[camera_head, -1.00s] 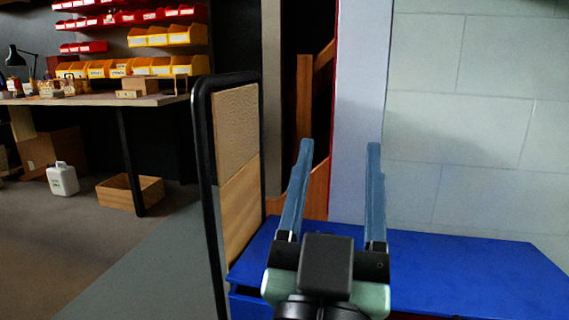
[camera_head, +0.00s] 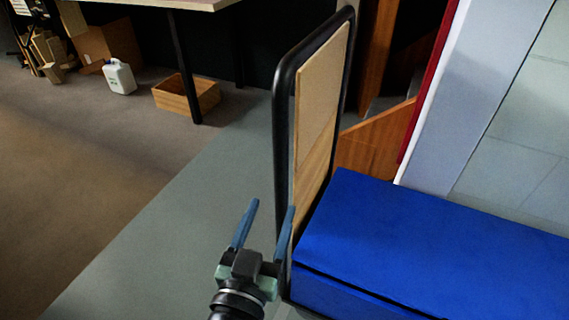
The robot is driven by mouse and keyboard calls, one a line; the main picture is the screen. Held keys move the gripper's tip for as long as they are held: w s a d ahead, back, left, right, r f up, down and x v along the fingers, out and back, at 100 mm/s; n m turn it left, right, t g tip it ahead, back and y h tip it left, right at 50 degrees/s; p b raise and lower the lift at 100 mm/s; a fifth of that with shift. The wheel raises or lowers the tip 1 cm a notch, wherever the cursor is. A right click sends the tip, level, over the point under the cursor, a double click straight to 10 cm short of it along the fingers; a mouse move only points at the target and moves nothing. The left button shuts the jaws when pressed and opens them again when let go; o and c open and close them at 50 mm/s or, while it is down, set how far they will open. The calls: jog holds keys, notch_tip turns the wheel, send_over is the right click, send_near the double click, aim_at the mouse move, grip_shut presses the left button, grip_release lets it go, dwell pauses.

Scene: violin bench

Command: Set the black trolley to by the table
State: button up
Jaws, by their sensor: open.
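The black trolley shows its upright black tube handle (camera_head: 284,150), with a wooden panel (camera_head: 318,120) set inside the frame. Its lower part is mostly hidden behind my gripper and a large blue box-like block (camera_head: 420,225). I cannot tell whether the block rests on the trolley. My gripper (camera_head: 272,207) is open and empty, in front of the lower part of the handle in the picture. Its right finger overlaps the frame's near post, and I cannot tell if they touch. The table (camera_head: 190,3) stands at the upper left, with only its front edge and dark legs in view.
Wooden stairs (camera_head: 372,150) and a pale wall (camera_head: 520,150) stand behind the blue block. The floor (camera_head: 150,190) at left is clear.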

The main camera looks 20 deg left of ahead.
aim_at(283, 171)
jog(key=w, duration=0.3)
jog(key=w+a+b, duration=0.1)
jog(key=w, duration=0.3)
jog(key=w+b, duration=0.1)
jog(key=w, duration=0.2)
jog(key=shift+w+a, duration=0.3)
jog(key=shift+a, duration=0.05)
jog(key=c, duration=0.9)
grip_shut()
jog(key=shift+s+a, duration=0.1)
jog(key=shift+a, duration=0.1)
